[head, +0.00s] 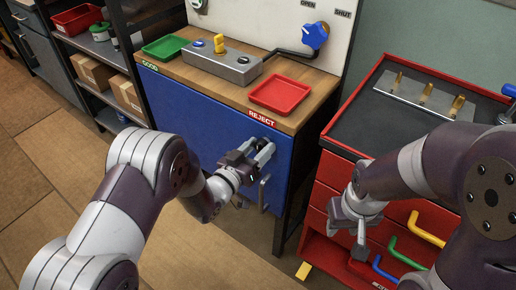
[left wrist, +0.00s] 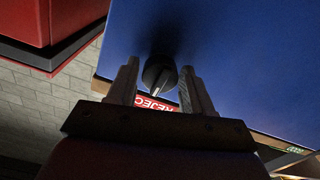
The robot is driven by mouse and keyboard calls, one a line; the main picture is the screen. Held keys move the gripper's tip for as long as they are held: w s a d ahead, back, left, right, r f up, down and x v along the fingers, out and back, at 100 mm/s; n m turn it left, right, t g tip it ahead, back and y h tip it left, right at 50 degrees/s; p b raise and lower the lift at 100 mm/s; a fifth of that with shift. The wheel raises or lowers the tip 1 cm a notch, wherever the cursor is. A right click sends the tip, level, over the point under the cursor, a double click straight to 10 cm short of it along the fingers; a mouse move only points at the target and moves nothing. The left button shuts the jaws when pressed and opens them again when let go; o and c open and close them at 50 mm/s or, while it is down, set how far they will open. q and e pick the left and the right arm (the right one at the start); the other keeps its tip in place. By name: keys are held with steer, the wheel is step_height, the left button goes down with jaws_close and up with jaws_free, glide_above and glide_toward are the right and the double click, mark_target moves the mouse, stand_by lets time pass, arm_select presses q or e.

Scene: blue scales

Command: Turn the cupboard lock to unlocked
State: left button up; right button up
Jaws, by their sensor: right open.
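The blue cupboard door (head: 195,120) is shut below the wooden worktop. The cupboard lock (left wrist: 158,74) is a dark round knob with a pale metallic bar on the blue door in the left wrist view. My left gripper (head: 264,150) is in front of the door's upper right part, below the REJECT label. Its fingers are apart, one to each side of the lock in the left wrist view, with gaps showing. Whether they reach to the lock's depth is unclear. The gripper hides the lock in the head view. My right gripper (head: 357,222) is open and empty before the red drawers.
A grey door handle (head: 263,193) is just below my left gripper. The worktop holds a green tray (head: 165,48), a red tray (head: 279,95) and a grey box (head: 222,64) with knobs. A red drawer cabinet (head: 318,190) with coloured handles stands at the right.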

arm_select(q)
steer(key=c, duration=0.6)
steer(key=shift+m, duration=0.3)
steer(key=m+b, duration=0.1)
steer(key=m, duration=0.2)
steer(key=shift+m, duration=0.4)
steer(key=m+b, duration=0.1)
steer(key=m, duration=0.2)
steer(key=shift+f+m+b, duration=0.1)
steer(key=shift+m+b, duration=0.25)
steer(key=shift+m, duration=0.05)
steer(key=m+b, duration=0.2)
steer(key=m, duration=0.3)
steer(key=shift+f+b, duration=0.1)
steer(key=shift+b, duration=0.2)
steer(key=shift+m+b, duration=1.25)
steer(key=shift+m, duration=1.05)
